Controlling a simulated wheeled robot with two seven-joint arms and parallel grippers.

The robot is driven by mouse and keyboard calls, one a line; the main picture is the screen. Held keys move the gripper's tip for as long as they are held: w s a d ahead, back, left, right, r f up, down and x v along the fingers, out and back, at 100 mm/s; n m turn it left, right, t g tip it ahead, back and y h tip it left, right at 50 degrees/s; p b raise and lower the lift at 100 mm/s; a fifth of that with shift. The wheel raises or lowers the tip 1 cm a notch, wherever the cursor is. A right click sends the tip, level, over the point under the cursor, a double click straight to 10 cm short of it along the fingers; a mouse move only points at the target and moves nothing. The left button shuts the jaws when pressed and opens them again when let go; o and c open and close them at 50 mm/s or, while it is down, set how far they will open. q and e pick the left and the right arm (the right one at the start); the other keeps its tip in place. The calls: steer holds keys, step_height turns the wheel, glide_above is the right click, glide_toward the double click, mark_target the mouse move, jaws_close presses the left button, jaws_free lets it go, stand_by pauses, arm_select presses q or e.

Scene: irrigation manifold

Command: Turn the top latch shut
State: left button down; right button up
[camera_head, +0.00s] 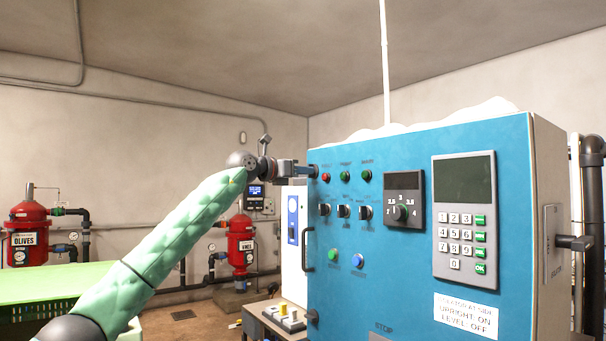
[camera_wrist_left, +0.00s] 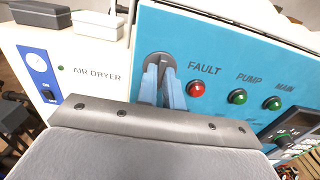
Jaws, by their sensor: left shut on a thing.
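The top latch (camera_wrist_left: 158,58) is a round grey disc at the upper left corner of the blue cabinet door (camera_wrist_left: 210,35), left of the FAULT lamp. My left gripper (camera_wrist_left: 162,76) has its two blue fingers on either side of the latch's grip and is shut on it. The fingers hide most of the grip, so I cannot tell its angle well. In the head view my left gripper (camera_head: 309,171) reaches the upper left edge of the blue door (camera_head: 400,280) and covers most of the latch. My right gripper is in neither view.
A bottom latch (camera_head: 312,317) and a door handle (camera_head: 307,248) sit on the door's left edge. Lamps, switches, a dial (camera_head: 403,205) and a keypad (camera_head: 465,220) cover the door. The white air dryer (camera_wrist_left: 85,62) stands close on the left.

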arm_select(q)
steer(key=shift+d+f, duration=0.1)
steer(key=shift+f, duration=0.15)
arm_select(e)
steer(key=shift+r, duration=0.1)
arm_select(q)
steer(key=c, duration=1.5)
jaws_free()
steer(key=shift+w, duration=0.15)
steer(key=shift+c, duration=0.2)
steer(key=shift+r, duration=0.1)
